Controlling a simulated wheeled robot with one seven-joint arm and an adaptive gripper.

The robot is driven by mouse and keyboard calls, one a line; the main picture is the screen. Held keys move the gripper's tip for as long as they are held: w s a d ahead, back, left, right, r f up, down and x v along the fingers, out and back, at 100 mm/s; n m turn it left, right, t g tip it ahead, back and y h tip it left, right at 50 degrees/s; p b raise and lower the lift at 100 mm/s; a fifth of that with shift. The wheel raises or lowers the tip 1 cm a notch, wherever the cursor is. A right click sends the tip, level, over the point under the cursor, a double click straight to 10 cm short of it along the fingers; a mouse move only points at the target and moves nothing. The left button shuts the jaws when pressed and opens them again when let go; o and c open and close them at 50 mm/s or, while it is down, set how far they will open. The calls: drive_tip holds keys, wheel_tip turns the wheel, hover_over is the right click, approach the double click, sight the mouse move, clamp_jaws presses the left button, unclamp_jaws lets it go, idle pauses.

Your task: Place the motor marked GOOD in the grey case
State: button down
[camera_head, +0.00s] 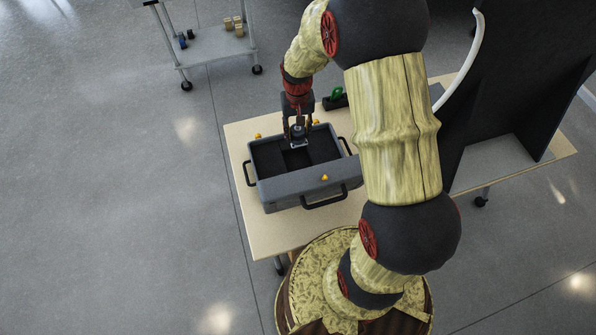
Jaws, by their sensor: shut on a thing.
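The grey case (296,187) stands open on the light wooden table, with a dark interior and black handles on its sides. My gripper (298,138) points down over the far part of the case opening. It is shut on a small dark motor with a pale lower edge (299,143). The motor is at or just above the case's inside; I cannot tell whether it touches the bottom. Any GOOD mark on it is too small to read.
A black holder with a green item (337,95) sits behind the case. A dark panel (510,80) stands at right. A trolley (210,45) at upper left carries small blocks and dark-blue items. The table's left front is clear.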

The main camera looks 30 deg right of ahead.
drive_tip(key=b, duration=0.4)
hover_over(298, 164)
wheel_tip(298, 164, down, 6)
drive_tip(key=shift+w+r, duration=0.1)
drive_tip(key=shift+r, duration=0.05)
wheel_tip(298, 164, down, 10)
drive_tip(key=b, duration=0.3)
drive_tip(key=shift+r, duration=0.1)
drive_tip(key=c, duration=1.5)
unclamp_jaws()
drive_tip(key=shift+f, duration=0.2)
drive_tip(key=shift+o, duration=0.2)
drive_tip(key=shift+r, duration=0.1)
